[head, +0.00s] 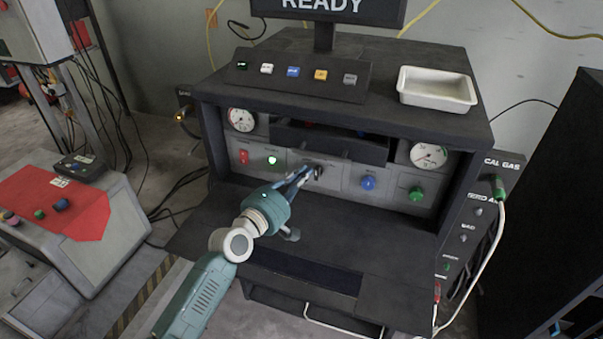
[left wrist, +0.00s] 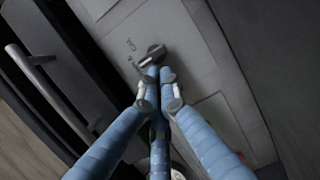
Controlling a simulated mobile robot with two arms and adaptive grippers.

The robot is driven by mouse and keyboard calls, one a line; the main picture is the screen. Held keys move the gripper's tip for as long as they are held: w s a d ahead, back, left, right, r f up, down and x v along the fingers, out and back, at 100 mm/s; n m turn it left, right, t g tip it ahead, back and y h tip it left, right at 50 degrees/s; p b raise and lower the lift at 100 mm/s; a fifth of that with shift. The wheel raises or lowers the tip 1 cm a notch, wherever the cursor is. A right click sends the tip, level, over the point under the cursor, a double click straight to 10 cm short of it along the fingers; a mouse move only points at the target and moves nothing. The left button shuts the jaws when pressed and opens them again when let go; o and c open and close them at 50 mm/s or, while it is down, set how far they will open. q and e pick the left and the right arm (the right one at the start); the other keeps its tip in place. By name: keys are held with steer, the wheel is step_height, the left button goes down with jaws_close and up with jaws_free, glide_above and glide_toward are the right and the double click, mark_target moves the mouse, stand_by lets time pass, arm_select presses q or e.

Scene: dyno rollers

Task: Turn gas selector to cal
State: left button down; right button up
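The gas selector is a dark knob (head: 318,172) on the grey front panel of the dark bench, between the green-lit button and the blue knob. It also shows as a dark knob (left wrist: 155,53) in the left wrist view, with a small mark on the panel beside it. My left gripper (head: 306,174) reaches it from the front left. Its blue fingers (left wrist: 159,76) are close together at the knob's near edge. I cannot tell whether they grip it or only touch it. A small blue piece at the head view's lower right may be my right gripper.
A red switch (head: 243,156), blue knob (head: 368,183) and green knob (head: 416,194) share the panel, with gauges above. A dark shelf (head: 350,222) juts out below. A white tray (head: 437,88) stands on top. A CAL GAS side panel (head: 503,162) has a hose plugged in.

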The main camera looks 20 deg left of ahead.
arm_select(q)
steer(key=shift+d, duration=0.1)
steer(key=shift+d+r+m+p, duration=0.15)
steer(key=shift+m+p, duration=0.25)
steer(key=shift+p, duration=0.2)
steer(key=m+p, duration=0.1)
steer(key=p, duration=0.1)
steer(key=r+m+p, duration=0.1)
steer(key=m+p, duration=0.1)
steer(key=p, duration=0.1)
steer(key=d+m+g+y+p, duration=0.1)
steer(key=p, duration=0.2)
steer(key=shift+r+m, duration=0.2)
steer(key=shift+m, duration=0.2)
steer(key=shift+d+m+g+y+p, duration=0.1)
steer(key=shift+m+g+y+p, duration=0.2)
steer(key=shift+m+p, duration=0.5)
steer(key=shift+d+p, duration=0.1)
steer(key=shift+p, duration=0.2)
steer(key=shift+s+f, duration=0.1)
